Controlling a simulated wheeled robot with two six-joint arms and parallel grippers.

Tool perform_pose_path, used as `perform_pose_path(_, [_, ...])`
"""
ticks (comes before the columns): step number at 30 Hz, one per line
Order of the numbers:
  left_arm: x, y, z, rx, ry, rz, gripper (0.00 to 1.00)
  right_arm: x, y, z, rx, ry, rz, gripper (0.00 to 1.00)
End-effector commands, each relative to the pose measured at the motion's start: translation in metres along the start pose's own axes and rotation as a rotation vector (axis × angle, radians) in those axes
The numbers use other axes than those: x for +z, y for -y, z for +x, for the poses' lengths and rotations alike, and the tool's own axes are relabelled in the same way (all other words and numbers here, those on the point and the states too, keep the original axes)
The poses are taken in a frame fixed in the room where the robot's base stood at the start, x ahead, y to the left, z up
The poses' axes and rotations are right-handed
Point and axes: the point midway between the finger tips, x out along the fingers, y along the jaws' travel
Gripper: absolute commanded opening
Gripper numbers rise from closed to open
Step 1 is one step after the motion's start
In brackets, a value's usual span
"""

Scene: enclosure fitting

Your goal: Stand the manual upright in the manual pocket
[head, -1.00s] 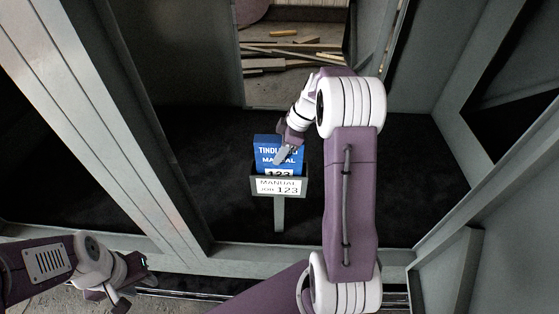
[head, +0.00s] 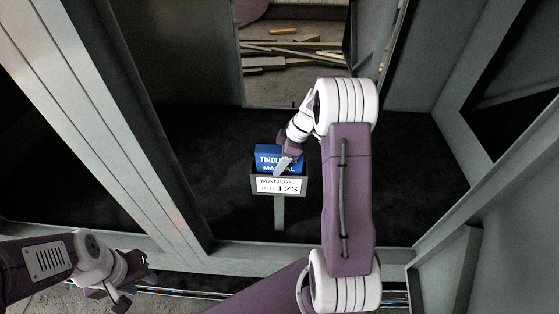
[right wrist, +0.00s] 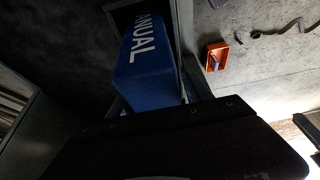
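The blue manual (head: 268,158) stands upright with its lower part inside the manual pocket (head: 258,187), a grey holder on a post with a white label on its front. The manual's top part shows above the pocket rim. My right gripper (head: 286,162) is shut on the manual near its top right, with one finger in front of the cover. In the right wrist view the blue manual (right wrist: 150,55) runs down to the dark gripper body, which hides its near end. My left gripper (head: 132,284) is open and empty at the lower left, far from the pocket.
Grey enclosure walls and posts (head: 170,160) stand left and right of a dark floor. Wood boards (head: 290,52) lie beyond the back opening. In the right wrist view an orange tray (right wrist: 217,54) lies on the concrete floor.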

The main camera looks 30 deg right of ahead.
Motion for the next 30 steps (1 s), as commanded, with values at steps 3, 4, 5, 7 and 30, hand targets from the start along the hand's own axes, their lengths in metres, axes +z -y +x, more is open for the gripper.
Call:
perform_pose_path(3, [-0.001, 0.000, -0.006, 0.000, 0.000, 0.000, 0.36, -0.002, 0.000, -0.005, 0.000, 0.000, 0.000, 0.58])
perform_pose_path(4, [-0.001, 0.000, -0.005, 0.000, 0.000, 0.000, 0.36, -0.002, 0.000, -0.006, 0.001, 0.000, 0.000, 0.58])
perform_pose_path(5, [0.000, 0.000, -0.001, 0.000, 0.000, 0.000, 0.36, -0.001, -0.001, -0.009, 0.004, -0.001, -0.001, 0.58])
perform_pose_path(7, [0.000, 0.000, 0.003, 0.000, 0.000, 0.000, 0.36, 0.000, -0.002, -0.023, 0.008, -0.001, -0.002, 0.58])
perform_pose_path(30, [0.002, 0.000, 0.015, 0.000, 0.000, 0.000, 0.36, -0.001, 0.000, -0.123, 0.000, 0.000, 0.000, 0.58])
